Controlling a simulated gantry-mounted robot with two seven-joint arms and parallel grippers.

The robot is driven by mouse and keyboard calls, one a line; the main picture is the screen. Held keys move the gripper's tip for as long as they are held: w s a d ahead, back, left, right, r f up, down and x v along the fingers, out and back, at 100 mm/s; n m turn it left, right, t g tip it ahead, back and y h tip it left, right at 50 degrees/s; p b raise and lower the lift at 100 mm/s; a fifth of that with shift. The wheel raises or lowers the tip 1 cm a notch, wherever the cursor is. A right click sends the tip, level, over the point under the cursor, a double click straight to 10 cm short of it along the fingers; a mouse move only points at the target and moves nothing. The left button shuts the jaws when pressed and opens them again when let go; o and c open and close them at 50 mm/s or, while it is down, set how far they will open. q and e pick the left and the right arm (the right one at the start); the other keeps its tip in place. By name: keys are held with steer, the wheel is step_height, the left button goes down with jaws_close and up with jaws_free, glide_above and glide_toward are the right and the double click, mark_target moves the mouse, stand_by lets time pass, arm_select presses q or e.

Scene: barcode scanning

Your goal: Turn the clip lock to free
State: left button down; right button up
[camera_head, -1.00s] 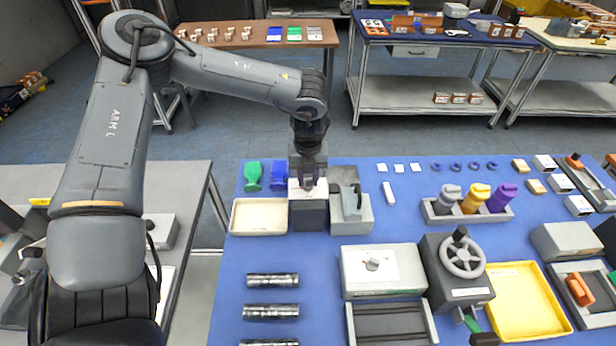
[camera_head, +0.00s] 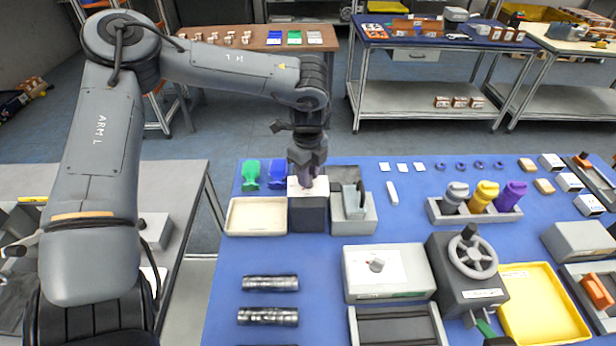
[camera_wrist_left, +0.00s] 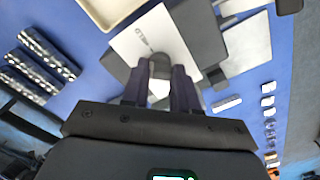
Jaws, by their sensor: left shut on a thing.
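A dark block with a white top plate (camera_head: 308,216) stands on the blue table, and I take it to be the clip lock. My left gripper (camera_head: 307,183) points down at its top and is shut on a small grey knob there. In the left wrist view, the two dark fingers (camera_wrist_left: 160,78) close around the knob (camera_wrist_left: 157,63) over the white plate (camera_wrist_left: 150,38), which bears a small dark mark. The fingers hide much of the knob, so its exact angle cannot be told. My right gripper is not in view.
A cream tray (camera_head: 231,219) stands close left of the block, and a grey holder with an upright part (camera_head: 367,222) stands close right. Green (camera_head: 251,169) and blue (camera_head: 278,169) pieces lie behind. A grey box with a knob (camera_head: 360,286) stands in front.

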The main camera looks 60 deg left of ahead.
arm_select(q)
steer(key=n+b, duration=0.1)
steer(key=n, duration=0.3)
steer(key=shift+n+b, duration=0.9)
steer(key=shift+n, duration=1.4)
steer(key=c, duration=0.9)
jaws_free()
steer(key=shift+o, duration=0.2)
steer(key=shift+r, duration=0.15)
step_height(320, 180, up, 11)
steer(key=p, duration=0.1)
steer(key=shift+f+p, duration=0.2)
steer(key=shift+p, duration=0.1)
